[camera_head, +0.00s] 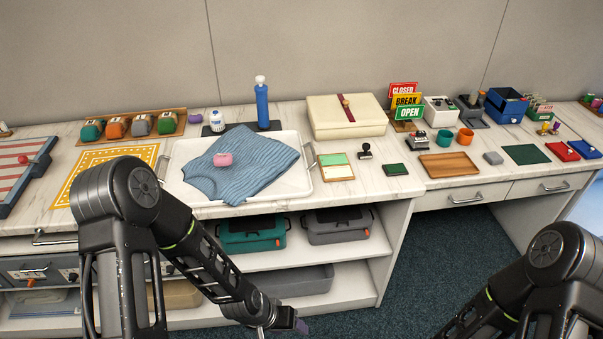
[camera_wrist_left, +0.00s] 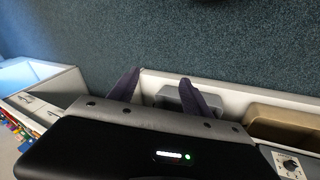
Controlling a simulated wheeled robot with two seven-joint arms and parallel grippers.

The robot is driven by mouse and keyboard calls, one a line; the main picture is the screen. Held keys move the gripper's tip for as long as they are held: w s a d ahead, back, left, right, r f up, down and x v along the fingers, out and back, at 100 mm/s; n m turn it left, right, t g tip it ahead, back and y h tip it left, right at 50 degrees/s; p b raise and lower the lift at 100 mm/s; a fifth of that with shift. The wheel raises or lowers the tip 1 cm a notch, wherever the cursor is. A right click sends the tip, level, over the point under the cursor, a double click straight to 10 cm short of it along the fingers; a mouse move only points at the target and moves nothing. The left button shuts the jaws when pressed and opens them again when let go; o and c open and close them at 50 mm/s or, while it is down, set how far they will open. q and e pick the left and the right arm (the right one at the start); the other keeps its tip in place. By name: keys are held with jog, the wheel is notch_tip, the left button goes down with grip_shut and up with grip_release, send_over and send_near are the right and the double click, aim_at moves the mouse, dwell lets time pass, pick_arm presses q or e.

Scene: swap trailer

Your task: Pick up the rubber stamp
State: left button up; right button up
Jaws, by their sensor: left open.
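A small black rubber stamp (camera_head: 365,151) with a knob handle stands upright on the white marble counter, just right of the green-and-white card (camera_head: 337,167). A dark green pad (camera_head: 395,169) lies to its lower right. My left gripper (camera_head: 288,322) hangs low in front of the shelves, well below the counter and away from the stamp. In the left wrist view its two dark fingers (camera_wrist_left: 160,77) are apart with nothing between them; the stamp does not show there. My right arm enters at the lower right, but its gripper is out of the picture.
Left of the stamp are a white tray (camera_head: 306,185) with a folded blue shirt (camera_head: 242,170) and a cream box (camera_head: 346,122). Right are a metal-and-black device (camera_head: 418,139) and a wooden tray (camera_head: 449,164). The counter's front edge and shelf bins (camera_head: 250,233) lie above my left gripper.

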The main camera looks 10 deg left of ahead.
pick_arm(q)
jog(key=s+d+f+g, duration=0.1)
jog(key=s+d+f, duration=0.1)
jog(key=s, duration=0.4)
jog(key=s+d+f+g, duration=0.1)
jog(key=s+d+f, duration=0.1)
jog(key=s, duration=0.4)
jog(key=shift+d+n, duration=0.15)
jog(key=shift+n, duration=0.15)
jog(key=shift+f, duration=0.1)
jog(key=shift+c, duration=0.6)
